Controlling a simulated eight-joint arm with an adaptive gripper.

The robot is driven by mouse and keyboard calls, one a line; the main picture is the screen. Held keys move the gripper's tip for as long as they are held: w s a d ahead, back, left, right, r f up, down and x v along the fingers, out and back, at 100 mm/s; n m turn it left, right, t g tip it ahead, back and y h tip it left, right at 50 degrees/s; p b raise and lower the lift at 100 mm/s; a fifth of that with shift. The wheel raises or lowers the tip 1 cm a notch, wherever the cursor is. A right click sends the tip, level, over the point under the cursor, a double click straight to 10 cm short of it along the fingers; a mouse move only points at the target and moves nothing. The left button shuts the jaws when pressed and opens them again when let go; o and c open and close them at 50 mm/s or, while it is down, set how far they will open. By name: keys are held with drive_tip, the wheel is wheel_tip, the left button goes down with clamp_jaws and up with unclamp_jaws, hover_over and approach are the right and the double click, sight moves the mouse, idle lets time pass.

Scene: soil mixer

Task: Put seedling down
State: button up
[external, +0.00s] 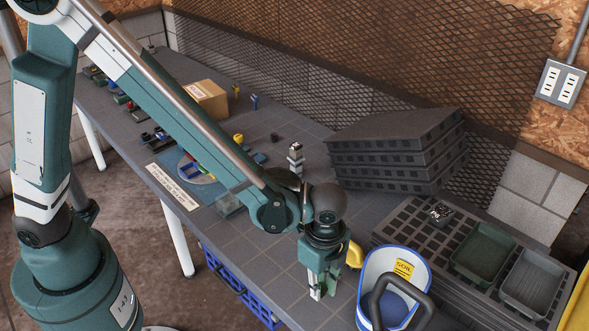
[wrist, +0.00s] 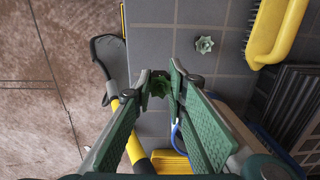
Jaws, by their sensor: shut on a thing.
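My gripper (external: 318,288) hangs low, fingers down, near the front edge of the grey tiled table (external: 270,265). In the wrist view, the fingertips of my gripper (wrist: 161,76) are shut on a small dark green leafy seedling (wrist: 158,87). The fingers hide part of it, and I cannot tell whether it touches the table. A second, pale green rosette seedling (wrist: 204,45) sits on the tiles beyond the fingertips and to the right. I cannot make out the held seedling in the external view.
A blue and white soil container (external: 366,285) stands right of my gripper. A yellow brush (wrist: 278,30) lies at upper right in the wrist view, and a yellow-handled tool (wrist: 134,148) lies left. Trays (external: 482,252) and stacked dark trays (external: 395,150) fill the right side.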

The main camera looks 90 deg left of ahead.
hover_over(318, 309)
drive_tip(key=shift+f+b, duration=0.4)
drive_tip(key=shift+f, duration=2.15)
drive_tip(key=shift+f+b, duration=0.35)
drive_tip(key=shift+f, duration=1.55)
drive_tip(key=shift+f, duration=0.15)
drive_tip(key=o, duration=0.7)
drive_tip(key=shift+r, duration=0.25)
wheel_tip(318, 309, up, 12)
drive_tip(key=shift+f+p, duration=0.2)
drive_tip(key=shift+p, duration=0.75)
drive_tip(key=shift+s+r, duration=0.1)
drive_tip(key=shift+r, duration=0.05)
